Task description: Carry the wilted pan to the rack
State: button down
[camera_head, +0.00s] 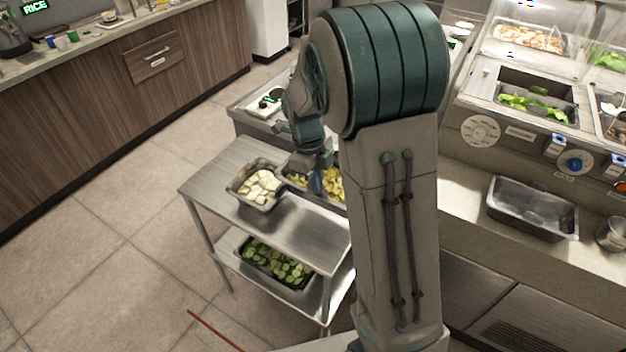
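A steel pan with yellow and green contents (333,183) is on the top shelf of the steel rack (305,227), partly hidden behind my arm. My gripper (316,186) points down at this pan. Its fingertips are too small and covered to show whether they grip the rim. A well on the right counter holds a few green leaves (535,104), with much bare metal around them. I cannot tell for sure which pan is the wilted one.
A pan of pale slices (259,186) stands left on the rack top, and a pan of cucumber slices (275,265) on the lower shelf. An empty steel pan (533,208) and a metal cup (611,234) are on the right counter. The floor at left is clear.

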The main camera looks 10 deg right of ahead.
aim_at(316, 202)
jog(key=shift+w+f, duration=0.2)
jog(key=shift+f, duration=0.05)
jog(key=shift+s+d+f+b, duration=0.1)
jog(key=shift+d+f+b, duration=0.05)
jog(key=shift+f+b, duration=0.2)
notch_tip(316, 202, down, 8)
jog(key=b, duration=0.5)
jog(key=shift+b, duration=0.4)
jog(key=shift+f, duration=0.15)
jog(key=shift+f+b, duration=0.35)
jog(key=shift+f, duration=0.05)
jog(key=c, duration=1.6)
grip_release()
jog(key=shift+o, duration=0.2)
jog(key=r, duration=0.4)
jog(key=w+a+r, duration=0.1)
jog(key=r, duration=0.8)
jog(key=shift+w+a+r, duration=0.15)
jog(key=shift+a+r, duration=0.2)
